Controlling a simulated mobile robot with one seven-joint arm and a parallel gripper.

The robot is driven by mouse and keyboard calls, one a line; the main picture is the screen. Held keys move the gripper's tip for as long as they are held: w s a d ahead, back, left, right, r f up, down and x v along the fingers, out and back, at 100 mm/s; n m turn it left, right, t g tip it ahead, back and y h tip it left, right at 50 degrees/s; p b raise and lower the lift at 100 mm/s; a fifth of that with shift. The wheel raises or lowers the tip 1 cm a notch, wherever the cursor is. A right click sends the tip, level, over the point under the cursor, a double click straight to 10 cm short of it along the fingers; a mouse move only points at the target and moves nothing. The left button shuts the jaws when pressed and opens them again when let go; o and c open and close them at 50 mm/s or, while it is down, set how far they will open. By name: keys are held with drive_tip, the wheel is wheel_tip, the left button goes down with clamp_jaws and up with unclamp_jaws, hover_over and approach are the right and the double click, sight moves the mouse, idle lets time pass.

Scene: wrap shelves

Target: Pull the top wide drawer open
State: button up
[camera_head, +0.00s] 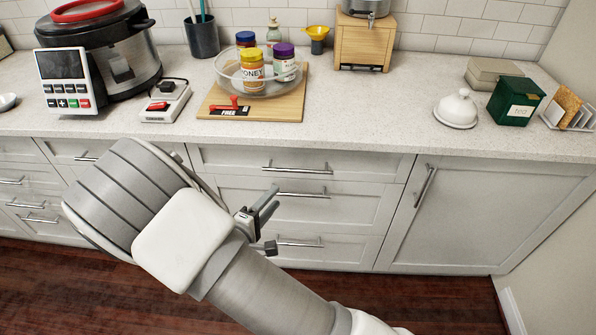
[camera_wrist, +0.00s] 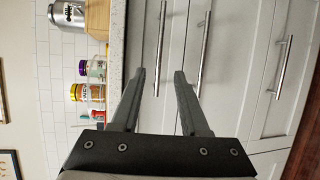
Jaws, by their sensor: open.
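The top wide drawer (camera_head: 300,157) is the upper white front of a stack of three under the counter, and it looks shut and flush. Its horizontal bar handle (camera_head: 297,170) is fully visible in the head view. My gripper (camera_head: 270,222) is open and empty, in front of the stack and lower in the picture than that handle. In the wrist view, turned sideways, my fingertips (camera_wrist: 160,76) point at the drawer fronts. The top drawer's handle (camera_wrist: 161,45) runs in line with the gap between them; I cannot tell how far beyond the tips it is.
The middle handle (camera_head: 302,195) and bottom handle (camera_head: 300,243) lie below. A cabinet door with a slanted handle (camera_head: 425,186) is at right. The counter (camera_head: 370,120) above holds a board (camera_head: 285,105), a glass bowl with jars, and a cooker (camera_head: 100,50).

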sight(298, 172)
drive_tip(key=b+x, duration=0.1)
drive_tip(key=x, duration=1.4)
drive_tip(key=shift+f, duration=0.1)
clamp_jaws()
idle(0.8)
